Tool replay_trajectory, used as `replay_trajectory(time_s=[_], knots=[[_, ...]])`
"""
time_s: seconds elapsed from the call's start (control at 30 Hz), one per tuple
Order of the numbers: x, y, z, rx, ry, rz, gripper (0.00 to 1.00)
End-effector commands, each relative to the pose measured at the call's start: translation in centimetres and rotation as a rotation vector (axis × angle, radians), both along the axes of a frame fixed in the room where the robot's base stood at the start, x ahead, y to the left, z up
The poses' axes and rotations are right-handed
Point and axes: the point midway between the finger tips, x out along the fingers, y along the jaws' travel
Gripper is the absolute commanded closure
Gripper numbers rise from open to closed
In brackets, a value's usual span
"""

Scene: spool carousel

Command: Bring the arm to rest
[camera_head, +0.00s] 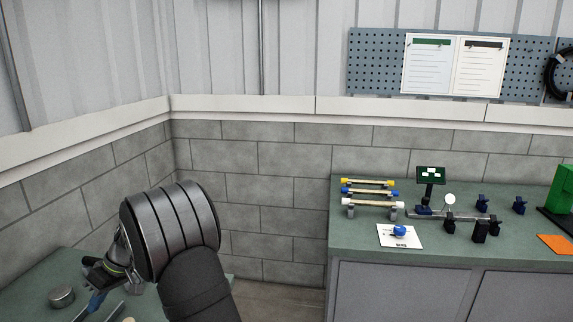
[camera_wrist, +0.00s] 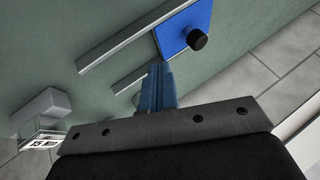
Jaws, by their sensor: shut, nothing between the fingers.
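My arm reaches over the green bench (camera_head: 30,292) at the lower left of the head view, bent at a large ribbed joint. My gripper (camera_head: 90,305) points down toward that bench, partly hidden by my arm. In the wrist view its blue fingers (camera_wrist: 157,82) are together with nothing between them. They are above the green bench top, near two metal rails (camera_wrist: 150,30). I cannot tell the exact height of the fingertips above the bench.
A grey block (camera_wrist: 42,108) is at left. A round metal piece (camera_head: 61,298) sits on the left bench. The right bench (camera_head: 360,258) carries rods on a rack (camera_head: 370,193) and small dark fixtures.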

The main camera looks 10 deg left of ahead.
Motion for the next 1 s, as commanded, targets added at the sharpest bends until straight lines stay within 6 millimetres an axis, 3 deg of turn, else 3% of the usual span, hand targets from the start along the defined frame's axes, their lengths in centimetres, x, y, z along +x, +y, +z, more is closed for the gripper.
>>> replay_trajectory(time_s=[0.2,0.5,0.8,1.0], knots=[[-1.9,1.8,-3.0,0.000,0.000,0.002,1.00],[-4.7,2.3,-2.9,-0.001,0.002,0.004,1.00],[-4.9,2.3,-2.9,-0.001,0.003,0.005,1.00],[-4.9,2.3,-2.9,-0.001,0.003,0.005,0.63]])
